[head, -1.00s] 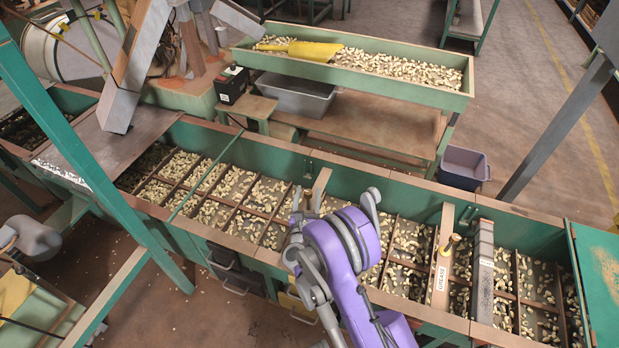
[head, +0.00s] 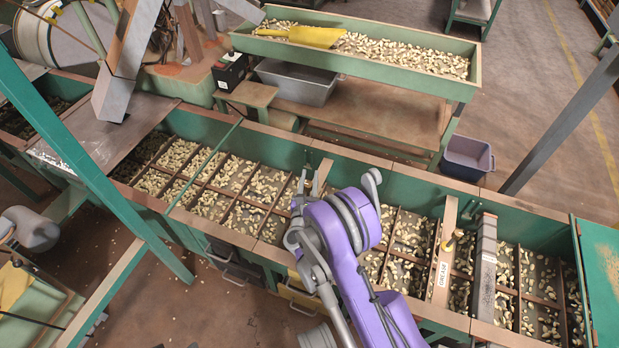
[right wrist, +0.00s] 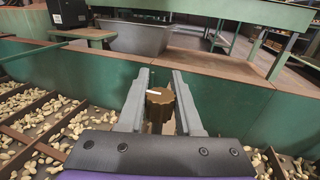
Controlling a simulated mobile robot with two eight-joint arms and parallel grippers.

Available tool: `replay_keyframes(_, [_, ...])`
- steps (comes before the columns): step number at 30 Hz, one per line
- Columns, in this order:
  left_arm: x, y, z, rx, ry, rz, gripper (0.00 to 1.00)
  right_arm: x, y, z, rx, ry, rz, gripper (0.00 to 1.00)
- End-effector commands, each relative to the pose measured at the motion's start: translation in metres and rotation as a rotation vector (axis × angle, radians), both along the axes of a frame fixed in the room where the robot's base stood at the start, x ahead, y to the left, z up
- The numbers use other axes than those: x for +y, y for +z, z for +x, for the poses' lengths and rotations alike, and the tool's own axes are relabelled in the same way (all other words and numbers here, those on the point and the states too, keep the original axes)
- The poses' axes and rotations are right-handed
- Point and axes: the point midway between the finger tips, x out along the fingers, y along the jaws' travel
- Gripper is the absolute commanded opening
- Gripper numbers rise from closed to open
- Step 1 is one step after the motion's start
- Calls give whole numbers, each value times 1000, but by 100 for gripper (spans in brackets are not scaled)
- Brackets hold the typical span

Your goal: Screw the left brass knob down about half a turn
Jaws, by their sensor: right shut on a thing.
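The left brass knob (right wrist: 160,108) shows in the right wrist view as a brown, ridged round knob with a pale mark on its top. My right gripper (right wrist: 160,98) has one grey finger on each side of it and is shut on it. In the head view my right gripper (head: 300,190) reaches over the hopper row at the middle, beside a short wooden board (head: 322,175); my purple arm hides much of that spot. A second brass knob (head: 451,244) stands farther right by a board marked GREASE (head: 442,268). My left gripper is not in view.
The green hopper row (head: 400,187) holds nuts in divided compartments. Behind it stand a green trough (head: 455,88) with a yellow scoop (head: 310,37), a grey bin (head: 300,83) and a purple-grey bin (head: 467,155). A green post (head: 100,165) crosses at left.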

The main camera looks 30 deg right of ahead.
Motion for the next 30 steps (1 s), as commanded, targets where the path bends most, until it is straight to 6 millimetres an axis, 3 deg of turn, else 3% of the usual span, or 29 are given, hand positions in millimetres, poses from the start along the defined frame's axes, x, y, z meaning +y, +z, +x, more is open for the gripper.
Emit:
replay_keyframes(16, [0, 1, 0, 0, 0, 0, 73, -1, 0, 0, 0, -77, 0, 0])
replay_keyframes(30, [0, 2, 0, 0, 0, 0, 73, -9, -1, -9, 1, -470, 1, 0])
